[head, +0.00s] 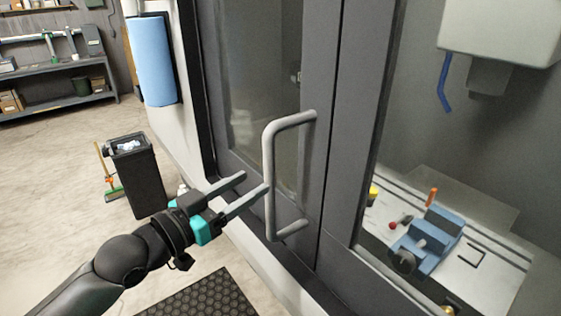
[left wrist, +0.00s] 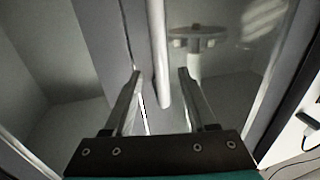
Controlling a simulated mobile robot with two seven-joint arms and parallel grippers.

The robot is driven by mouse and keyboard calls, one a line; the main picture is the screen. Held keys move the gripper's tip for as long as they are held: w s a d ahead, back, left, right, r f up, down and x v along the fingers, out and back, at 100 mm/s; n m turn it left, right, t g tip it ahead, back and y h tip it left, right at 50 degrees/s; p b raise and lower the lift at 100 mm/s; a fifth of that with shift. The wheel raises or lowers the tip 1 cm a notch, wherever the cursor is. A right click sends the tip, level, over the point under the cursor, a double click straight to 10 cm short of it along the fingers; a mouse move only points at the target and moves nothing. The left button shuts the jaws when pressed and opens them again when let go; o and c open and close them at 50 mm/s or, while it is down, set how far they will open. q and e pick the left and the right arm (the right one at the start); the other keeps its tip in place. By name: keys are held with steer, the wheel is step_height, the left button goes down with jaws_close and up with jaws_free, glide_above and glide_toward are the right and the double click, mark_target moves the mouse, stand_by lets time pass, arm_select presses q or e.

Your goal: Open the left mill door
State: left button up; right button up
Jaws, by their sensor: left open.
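The left mill door (head: 232,60) is a dark grey framed panel with a window, and it looks shut. Its pale grey D-shaped handle (head: 270,165) stands upright on the door. My left gripper (head: 255,182) is open and empty, its fingers pointing at the handle's vertical bar at about mid to lower height. In the left wrist view the handle bar (left wrist: 158,50) runs down between the two fingertips (left wrist: 160,72). I cannot tell whether the bar is between the fingers in depth or just ahead. My right gripper is not in view.
Right of the door, the mill interior shows a blue vise (head: 430,240) on its table. A black bin (head: 138,175) and a broom (head: 108,175) stand left of the machine. A blue roll (head: 152,60) hangs on its side. A black mat (head: 205,298) lies below my arm.

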arm_select(q)
steer(key=x, duration=0.9)
steer(key=shift+w+d+p, duration=0.2)
steer(key=shift+w+p, duration=0.05)
steer(key=shift+p, duration=0.2)
jaws_close()
stand_by(0.9)
